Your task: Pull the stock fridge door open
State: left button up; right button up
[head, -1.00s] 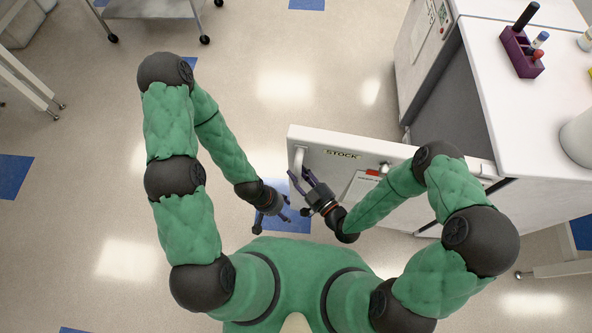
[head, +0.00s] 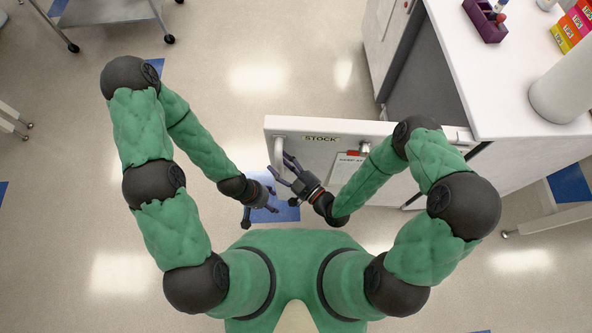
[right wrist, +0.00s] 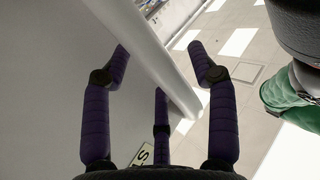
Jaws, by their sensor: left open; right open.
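The white stock fridge door (head: 325,128), labelled STOCK, stands swung wide out from the white fridge cabinet (head: 500,95), roughly square to its front. Its pale bar handle (head: 279,150) is at the door's free left end. My right gripper (head: 279,168) is at the handle with its fingers spread. In the right wrist view the handle bar (right wrist: 155,60) runs slantwise between the open purple fingers of that gripper (right wrist: 158,62); I cannot tell whether they touch it. My left gripper (head: 261,211) is open and empty, low and left of the door.
A purple rack (head: 486,20), coloured boxes (head: 577,25) and a white cylindrical container (head: 562,92) stand on the cabinet top. A wheeled cart (head: 110,10) is at the upper left. The floor left of the door is clear.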

jog(key=v, duration=1.1)
jog(key=shift+d, duration=0.15)
jog(key=shift+s, duration=0.1)
dwell(0.6)
